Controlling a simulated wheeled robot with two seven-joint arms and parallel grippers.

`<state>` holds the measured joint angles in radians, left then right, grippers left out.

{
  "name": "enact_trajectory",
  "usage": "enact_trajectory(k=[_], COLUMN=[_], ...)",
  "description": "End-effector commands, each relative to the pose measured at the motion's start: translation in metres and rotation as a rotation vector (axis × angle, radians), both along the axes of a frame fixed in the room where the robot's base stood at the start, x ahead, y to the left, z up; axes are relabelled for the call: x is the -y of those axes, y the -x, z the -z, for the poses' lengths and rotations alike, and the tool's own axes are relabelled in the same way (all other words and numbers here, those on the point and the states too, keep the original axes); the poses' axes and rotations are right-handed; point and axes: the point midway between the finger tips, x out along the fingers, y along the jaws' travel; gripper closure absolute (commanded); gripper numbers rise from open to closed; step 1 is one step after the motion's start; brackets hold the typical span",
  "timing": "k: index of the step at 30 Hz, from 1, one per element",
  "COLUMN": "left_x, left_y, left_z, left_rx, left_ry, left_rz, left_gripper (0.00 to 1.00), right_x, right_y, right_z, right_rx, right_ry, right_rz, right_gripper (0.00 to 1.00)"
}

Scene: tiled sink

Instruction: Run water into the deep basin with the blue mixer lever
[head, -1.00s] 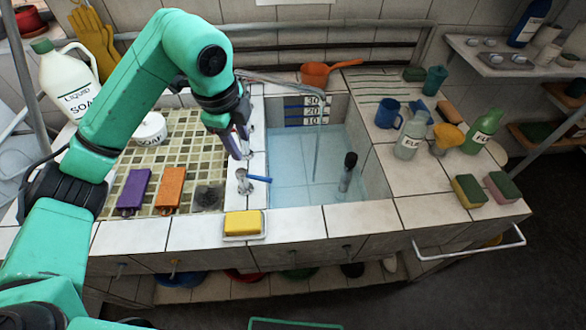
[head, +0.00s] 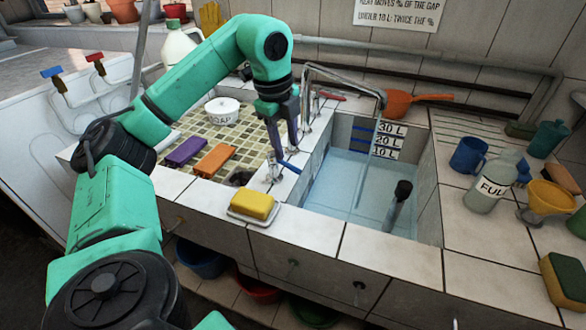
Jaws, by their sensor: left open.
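The blue mixer lever (head: 289,166) sticks out from a small metal mixer body on the tiled ledge between the shallow tiled tray and the deep basin. My left gripper (head: 284,148) points down just above the lever, open; I cannot tell whether a finger touches it. The metal spout (head: 345,80) arches over the deep basin (head: 325,230). A thin pale stream (head: 362,172) seems to fall from its tip. Pale blue water (head: 345,188) lies in the basin, below the litre marks (head: 388,140). A dark-topped upright tube (head: 398,205) stands in it. My right gripper is out of view.
A yellow sponge (head: 253,205) on a dish sits on the front ledge. Purple (head: 186,151) and orange (head: 214,160) blocks and a soap tub (head: 222,111) stand in the tray. An orange scoop (head: 400,103) lies behind the basin; a bottle (head: 492,182) and mug (head: 468,154) stand right.

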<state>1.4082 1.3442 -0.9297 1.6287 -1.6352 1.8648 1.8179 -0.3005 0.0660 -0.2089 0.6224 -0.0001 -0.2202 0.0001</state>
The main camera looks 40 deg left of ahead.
Motion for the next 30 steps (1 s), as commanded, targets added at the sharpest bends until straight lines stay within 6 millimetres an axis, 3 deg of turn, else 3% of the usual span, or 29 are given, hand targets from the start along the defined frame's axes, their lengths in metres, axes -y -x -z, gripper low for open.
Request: enact_trajectory(k=[3,6,16,17,20,21,30], left_x=[-0.001,0.0,0.0,0.0,0.0,0.0,0.0], left_y=[-0.005,-0.009,-0.011,-0.011,-0.011,-0.011,-0.011], left_z=[0.03,0.045,0.054,0.054,0.054,0.054,0.054], left_rx=[-0.003,-0.002,0.001,0.001,0.001,0.001,0.0], left_ry=[-0.001,-0.001,0.0,0.0,-0.001,-0.001,-0.001], left_rz=[-0.002,-0.001,-0.001,-0.001,-0.001,-0.001,-0.001], left_gripper=[0.53,0.53,0.53,0.57,0.95,1.0,1.0], right_x=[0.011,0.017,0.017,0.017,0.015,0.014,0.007], right_y=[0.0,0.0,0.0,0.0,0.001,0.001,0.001], right_z=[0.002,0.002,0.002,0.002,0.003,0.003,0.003], right_rx=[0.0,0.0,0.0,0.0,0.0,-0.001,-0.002], right_ry=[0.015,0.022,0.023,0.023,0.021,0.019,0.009], right_rz=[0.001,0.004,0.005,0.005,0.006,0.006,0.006], right_gripper=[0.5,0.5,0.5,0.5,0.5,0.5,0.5])
